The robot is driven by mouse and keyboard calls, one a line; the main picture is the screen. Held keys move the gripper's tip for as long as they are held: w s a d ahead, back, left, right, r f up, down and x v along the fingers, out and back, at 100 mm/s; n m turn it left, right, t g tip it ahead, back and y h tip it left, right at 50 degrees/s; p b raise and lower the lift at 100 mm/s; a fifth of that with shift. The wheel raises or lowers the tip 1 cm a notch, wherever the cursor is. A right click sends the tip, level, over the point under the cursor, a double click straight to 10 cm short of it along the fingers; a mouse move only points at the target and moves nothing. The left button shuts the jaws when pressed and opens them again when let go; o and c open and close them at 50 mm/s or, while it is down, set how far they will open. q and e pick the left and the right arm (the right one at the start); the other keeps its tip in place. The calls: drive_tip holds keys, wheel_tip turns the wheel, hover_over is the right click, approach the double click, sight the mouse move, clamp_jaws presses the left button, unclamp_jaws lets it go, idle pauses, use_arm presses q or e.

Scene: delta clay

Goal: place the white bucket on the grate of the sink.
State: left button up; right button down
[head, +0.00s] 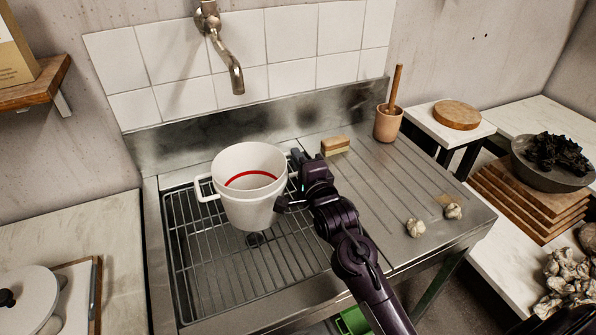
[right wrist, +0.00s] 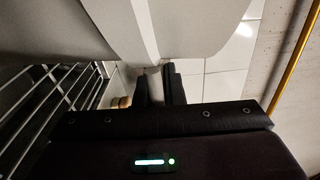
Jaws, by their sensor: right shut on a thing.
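The white bucket (head: 250,206) has a red line inside and white side handles. It stands upright over the metal grate (head: 210,285) of the sink, near its back. I cannot tell whether its base touches the grate. My right gripper (head: 292,188) is at the bucket's right side, shut on its right handle; the fingers hide part of it. In the right wrist view the bucket (right wrist: 45,30) fills the upper left, the gripper fingers (right wrist: 158,88) meet its pale handle, and the grate (right wrist: 65,88) shows at left. My left gripper is not in view.
The tap (head: 228,62) hangs behind the bucket. A sponge or brush (head: 335,146), a mortar with pestle (head: 388,123) and garlic bulbs (head: 415,228) stand on the ribbed drainboard (head: 375,185) at right. The front of the grate is clear. A white lidded pot (head: 30,300) is at lower left.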

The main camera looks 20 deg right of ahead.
wheel_tip(320, 180, down, 4)
drive_tip(key=shift+r, duration=0.2)
drive_tip(key=shift+f, duration=0.1)
drive_tip(key=shift+f, duration=0.1)
drive_tip(key=c, duration=1.5)
unclamp_jaws()
